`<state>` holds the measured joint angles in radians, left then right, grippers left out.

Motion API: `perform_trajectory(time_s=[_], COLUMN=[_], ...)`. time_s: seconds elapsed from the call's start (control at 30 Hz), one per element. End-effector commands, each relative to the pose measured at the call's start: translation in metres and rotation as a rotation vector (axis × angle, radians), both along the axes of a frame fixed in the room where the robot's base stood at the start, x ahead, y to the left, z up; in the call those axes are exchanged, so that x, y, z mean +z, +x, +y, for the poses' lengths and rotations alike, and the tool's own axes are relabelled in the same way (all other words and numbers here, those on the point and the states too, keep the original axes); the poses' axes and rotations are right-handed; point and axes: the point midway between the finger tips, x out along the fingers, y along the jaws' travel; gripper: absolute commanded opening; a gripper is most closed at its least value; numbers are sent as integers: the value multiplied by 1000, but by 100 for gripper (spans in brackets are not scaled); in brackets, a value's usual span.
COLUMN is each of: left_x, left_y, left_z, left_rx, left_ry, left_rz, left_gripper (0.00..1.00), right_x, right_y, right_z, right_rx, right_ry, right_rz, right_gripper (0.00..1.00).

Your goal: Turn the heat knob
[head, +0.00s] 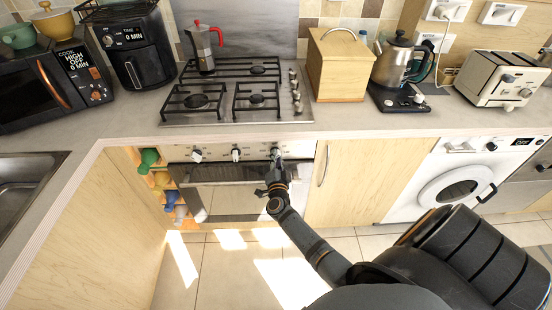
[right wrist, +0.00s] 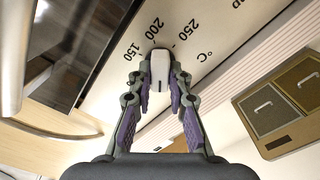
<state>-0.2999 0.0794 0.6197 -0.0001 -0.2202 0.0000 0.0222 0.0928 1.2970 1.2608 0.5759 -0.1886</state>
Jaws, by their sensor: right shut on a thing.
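The oven (head: 220,198) is built in under the counter, with a row of knobs on its white control panel. The heat knob (right wrist: 160,72) is white, and temperature numbers such as 150, 200 and 250 with °C are printed around it. My right gripper (right wrist: 160,85) is shut on this knob, one finger on each side. In the head view my right gripper (head: 275,160) reaches the rightmost knob of the panel and partly hides it. Two other knobs show further left, a middle knob (head: 236,154) and a left knob (head: 196,156). My left gripper is not in view.
The oven's bar handle (head: 200,182) runs just below the knobs. A gas hob (head: 245,115) with a moka pot (head: 203,50) is above. A cabinet handle (head: 324,165) is close on the right. Bottles (head: 148,158) are racked at left. The floor in front is clear.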

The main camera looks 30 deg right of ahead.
Motion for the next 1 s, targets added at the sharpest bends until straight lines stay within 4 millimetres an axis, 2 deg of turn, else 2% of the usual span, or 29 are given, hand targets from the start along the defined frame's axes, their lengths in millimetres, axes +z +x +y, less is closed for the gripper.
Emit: perform_trajectory(time_s=[0.57, 0.6, 0.77, 1.0], left_x=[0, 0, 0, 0], left_y=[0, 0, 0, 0], left_z=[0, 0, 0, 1], left_rx=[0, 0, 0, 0], left_ry=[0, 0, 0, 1], left_rz=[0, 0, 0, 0], left_gripper=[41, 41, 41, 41], right_x=[-1, -1, -1, 0], right_y=[-1, -1, -1, 0], right_z=[0, 0, 0, 0], right_rx=[0, 0, 0, 0], right_ry=[30, 30, 29, 30], right_rz=[-15, -15, -16, -17], right_gripper=[0, 19, 41, 41])
